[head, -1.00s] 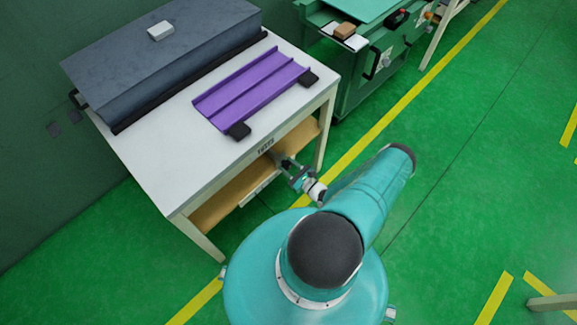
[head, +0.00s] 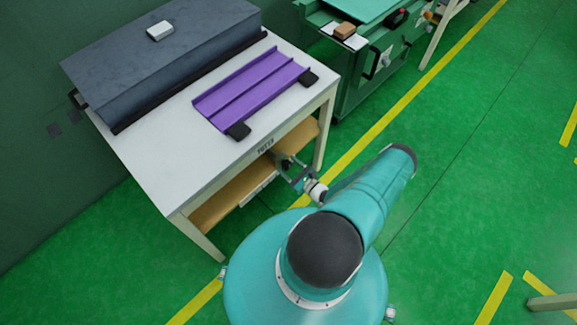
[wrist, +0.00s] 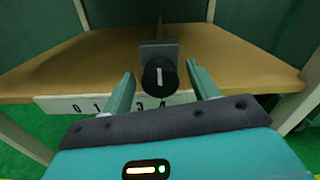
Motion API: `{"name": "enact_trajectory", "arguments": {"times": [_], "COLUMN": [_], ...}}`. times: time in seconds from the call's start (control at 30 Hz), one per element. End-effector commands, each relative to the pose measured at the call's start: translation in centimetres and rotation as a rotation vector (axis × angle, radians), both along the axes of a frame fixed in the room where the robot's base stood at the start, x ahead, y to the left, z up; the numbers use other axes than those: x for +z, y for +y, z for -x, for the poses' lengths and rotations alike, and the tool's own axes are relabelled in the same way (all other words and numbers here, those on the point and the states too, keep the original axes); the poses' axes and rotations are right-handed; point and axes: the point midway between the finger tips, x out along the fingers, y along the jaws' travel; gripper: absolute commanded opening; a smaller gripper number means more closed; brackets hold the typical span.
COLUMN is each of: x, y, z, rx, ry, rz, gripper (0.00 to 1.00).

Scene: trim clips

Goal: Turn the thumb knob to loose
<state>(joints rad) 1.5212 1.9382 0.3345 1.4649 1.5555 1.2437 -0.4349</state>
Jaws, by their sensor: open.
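The thumb knob (wrist: 159,76) is a round black knob with a white pointer line, seen in the wrist view. The line stands nearly upright. The knob sits on the front of a grey block (wrist: 158,50) above the table's lower wooden shelf. My gripper (wrist: 160,84) is open, with one finger on each side of the knob and gaps showing between fingers and knob. In the head view my gripper (head: 288,170) is low at the front of the white table, by the shelf. The knob cannot be made out clearly there.
A white strip (wrist: 100,103) with printed digits runs along the shelf's front edge, partly hidden by my fingers. Table legs stand either side of the shelf. Green floor is open at right.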

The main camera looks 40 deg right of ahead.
Motion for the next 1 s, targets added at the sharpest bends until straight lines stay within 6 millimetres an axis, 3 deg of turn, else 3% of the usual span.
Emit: {"name": "enact_trajectory", "arguments": {"times": [0.6, 0.77, 1.0], "x": [0.0, 0.0, 0.0], "y": [-0.4, -0.4, -0.4], "z": [11.9, 13.1, 13.3], "rx": [-0.002, -0.001, 0.000], "ry": [0.001, 0.000, 0.000], "rz": [0.001, 0.001, 0.001], "gripper": [0.59, 0.59, 0.59]}}
